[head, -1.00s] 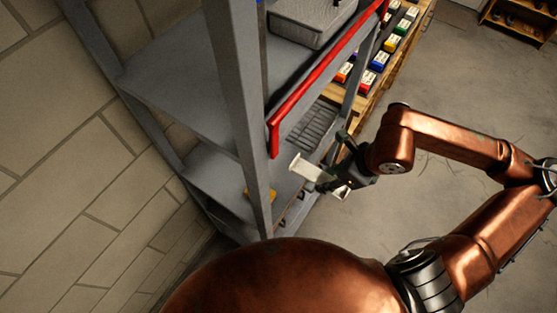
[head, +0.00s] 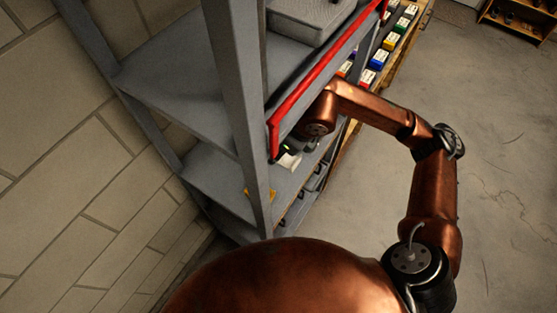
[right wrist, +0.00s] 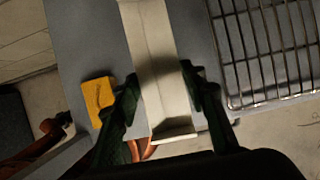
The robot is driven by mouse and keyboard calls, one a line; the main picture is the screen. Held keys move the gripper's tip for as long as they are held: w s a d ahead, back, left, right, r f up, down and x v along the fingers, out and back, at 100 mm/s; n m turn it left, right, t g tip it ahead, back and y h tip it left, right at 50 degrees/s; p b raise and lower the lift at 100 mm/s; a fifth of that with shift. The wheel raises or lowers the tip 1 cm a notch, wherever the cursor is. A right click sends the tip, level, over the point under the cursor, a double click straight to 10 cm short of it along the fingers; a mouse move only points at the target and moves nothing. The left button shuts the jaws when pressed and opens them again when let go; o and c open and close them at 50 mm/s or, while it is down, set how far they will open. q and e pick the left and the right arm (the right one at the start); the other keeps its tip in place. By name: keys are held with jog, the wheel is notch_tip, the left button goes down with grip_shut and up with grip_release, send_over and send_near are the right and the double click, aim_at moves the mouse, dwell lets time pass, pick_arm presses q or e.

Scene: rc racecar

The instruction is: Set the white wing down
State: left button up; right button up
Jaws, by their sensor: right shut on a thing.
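The white wing (right wrist: 152,60) is a long pale piece with a small lip at its near end. In the right wrist view it lies between the two fingers of my right gripper (right wrist: 160,82), which is shut on it. In the head view a small part of the wing (head: 289,161) shows over the lower grey shelf (head: 215,178), beneath the red rail. My right arm reaches in there from the right, and the gripper is mostly hidden. I cannot tell whether the wing touches the shelf. My left gripper is in neither current view.
A yellow block (right wrist: 97,97) is left of the wing, and a wire rack (right wrist: 268,50) is to its right. The red rail (head: 318,82) and a grey post (head: 240,90) stand close to my right arm. Coloured boxes (head: 378,59) stand behind.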

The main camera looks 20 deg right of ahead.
aim_at(275, 165)
jog(key=f, duration=0.3)
jog(key=shift+s+d, duration=0.15)
jog(key=shift+d, duration=0.05)
notch_tip(275, 165, down, 3)
jog(key=shift+b, duration=0.5)
jog(key=shift+w+a+f, duration=0.15)
jog(key=shift+w+f, duration=0.05)
jog(key=shift+f, duration=0.1)
jog(key=shift+s+f, duration=0.1)
jog(key=o, duration=1.1)
jog(key=shift+c, duration=0.2)
